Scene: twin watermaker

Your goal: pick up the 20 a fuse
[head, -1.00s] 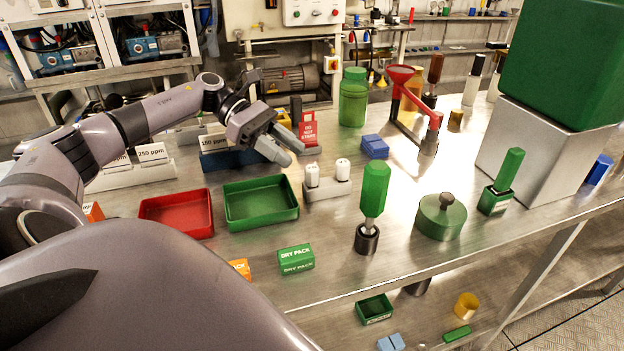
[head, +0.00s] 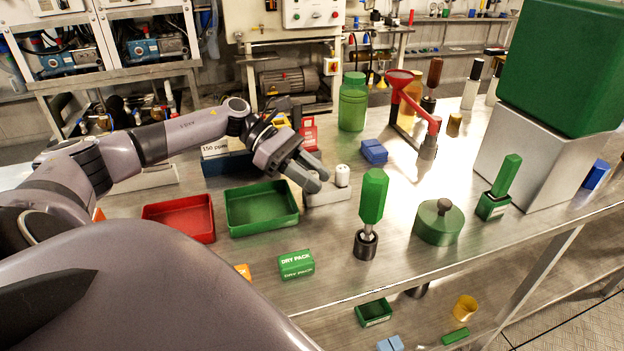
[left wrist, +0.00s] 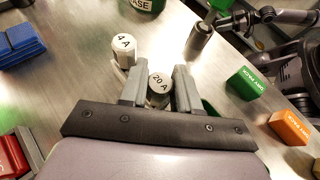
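The 20 A fuse (left wrist: 160,84) is a white cylinder with its rating on top. In the left wrist view it lies between the two grey fingers of my left gripper (left wrist: 158,78), which are open; I cannot tell whether they touch it. In the head view my left gripper (head: 317,181) is low over the left end of a pale fuse holder (head: 328,197), hiding that fuse. The 4 A fuse (left wrist: 123,43) stands beside it, just beyond the left finger; it also shows in the head view (head: 342,175). Dark arm parts, seemingly my right gripper (left wrist: 262,16), show at the left wrist view's edge.
A green tray (head: 262,228) and a red tray (head: 180,237) are left of the holder. A green-handled tool (head: 372,196) stands close on its right. A blue block (head: 374,150) is behind, and a DRY PACK box (head: 296,264) is in front.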

